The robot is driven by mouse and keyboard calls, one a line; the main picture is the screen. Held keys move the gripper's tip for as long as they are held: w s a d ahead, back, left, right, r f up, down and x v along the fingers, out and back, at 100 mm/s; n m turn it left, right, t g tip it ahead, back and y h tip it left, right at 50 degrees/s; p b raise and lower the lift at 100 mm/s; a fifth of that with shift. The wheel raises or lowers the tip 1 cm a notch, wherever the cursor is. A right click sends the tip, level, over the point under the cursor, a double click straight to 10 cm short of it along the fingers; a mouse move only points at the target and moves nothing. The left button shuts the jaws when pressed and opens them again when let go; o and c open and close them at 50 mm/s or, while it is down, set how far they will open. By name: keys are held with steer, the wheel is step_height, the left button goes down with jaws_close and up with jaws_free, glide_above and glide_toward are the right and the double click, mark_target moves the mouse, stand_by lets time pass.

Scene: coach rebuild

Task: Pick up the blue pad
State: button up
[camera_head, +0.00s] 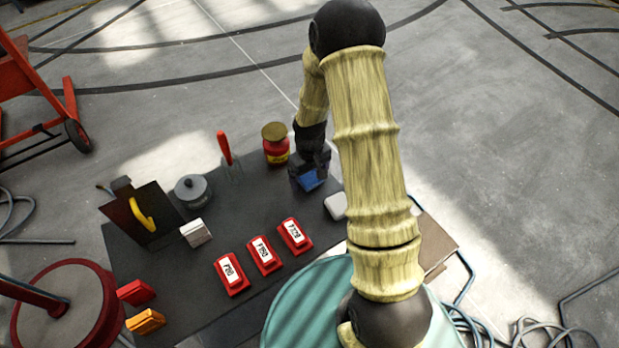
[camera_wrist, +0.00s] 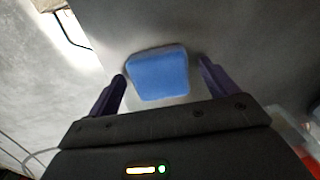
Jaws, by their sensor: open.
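The blue pad (camera_head: 311,180) shows at the far right part of the dark tabletop in the head view, partly hidden by my gripper (camera_head: 309,176). In the wrist view the pad (camera_wrist: 158,73) is a rounded blue block lying on the dark grey surface. My gripper (camera_wrist: 160,88) is open, with one dark finger to the left of the pad and one to the right. A gap shows between the pad and each finger. I cannot tell how far the fingertips are above the surface.
On the dark table (camera_head: 200,265) stand a red jar (camera_head: 276,150), a red-handled tool (camera_head: 225,150), a grey pot (camera_head: 192,190), a white block (camera_head: 336,205) and a row of red blocks labelled with numbers (camera_head: 263,255). A dark holder with a yellow handle (camera_head: 143,215) stands at the left.

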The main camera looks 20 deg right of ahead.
mark_target(310, 175)
steer(key=shift+c, duration=0.3)
steer(key=c, duration=1.1)
step_height(310, 175, up, 10)
steer(key=shift+r, duration=0.1)
steer(key=shift+w, duration=0.1)
